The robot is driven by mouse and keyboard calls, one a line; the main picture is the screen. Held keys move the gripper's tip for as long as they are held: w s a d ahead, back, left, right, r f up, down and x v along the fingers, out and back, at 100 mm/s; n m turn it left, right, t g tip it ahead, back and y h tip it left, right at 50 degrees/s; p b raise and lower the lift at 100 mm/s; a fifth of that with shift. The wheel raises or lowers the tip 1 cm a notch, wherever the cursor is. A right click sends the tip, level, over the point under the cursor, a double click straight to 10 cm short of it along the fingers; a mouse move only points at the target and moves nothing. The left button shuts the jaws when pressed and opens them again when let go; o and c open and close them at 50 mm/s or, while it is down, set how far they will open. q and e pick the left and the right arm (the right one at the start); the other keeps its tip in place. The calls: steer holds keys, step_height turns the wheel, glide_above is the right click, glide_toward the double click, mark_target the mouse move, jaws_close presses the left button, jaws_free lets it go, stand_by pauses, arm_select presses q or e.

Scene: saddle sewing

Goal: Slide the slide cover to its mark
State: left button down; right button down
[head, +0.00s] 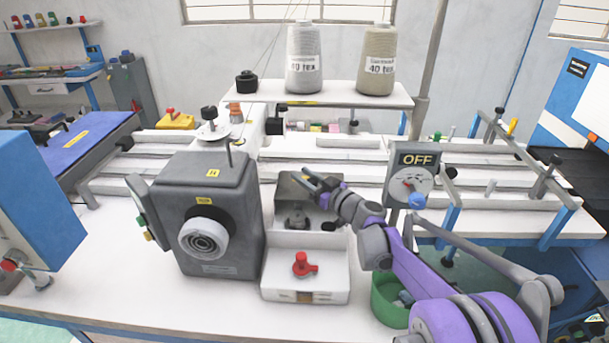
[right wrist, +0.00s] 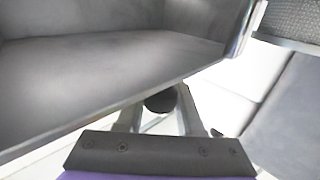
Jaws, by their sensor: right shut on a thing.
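The slide cover (head: 288,188) looks like a grey metal plate in the middle of the bench, right of the dark machine head. My right gripper (head: 313,181) reaches in from the right at its upper right part. In the right wrist view my right gripper (right wrist: 160,100) has a dark round knob (right wrist: 160,103) between its fingers and is shut on it. The knob appears to belong to the slide cover. A large grey surface (right wrist: 110,75) fills the upper part of that view. The cover's mark cannot be made out. My left gripper is not in view.
The dark machine head (head: 215,180) stands close on the left. A white tray (head: 335,290) with a red knobbed piece (head: 302,265) lies in front. The OFF switch box (head: 412,165) and a green bin (head: 385,310) are on the right. Thread cones (head: 304,60) stand behind.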

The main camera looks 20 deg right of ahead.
mark_target(304, 196)
steer(key=s, duration=0.1)
steer(key=s+a, duration=0.1)
steer(key=s, duration=0.1)
steer(key=shift+a+p, duration=0.25)
steer(key=shift+p, duration=0.05)
steer(key=c, duration=0.5)
jaws_free()
steer(key=shift+c, duration=0.2)
steer(key=v, duration=1)
steer(key=shift+s+d, duration=0.2)
steer(key=shift+s, duration=0.15)
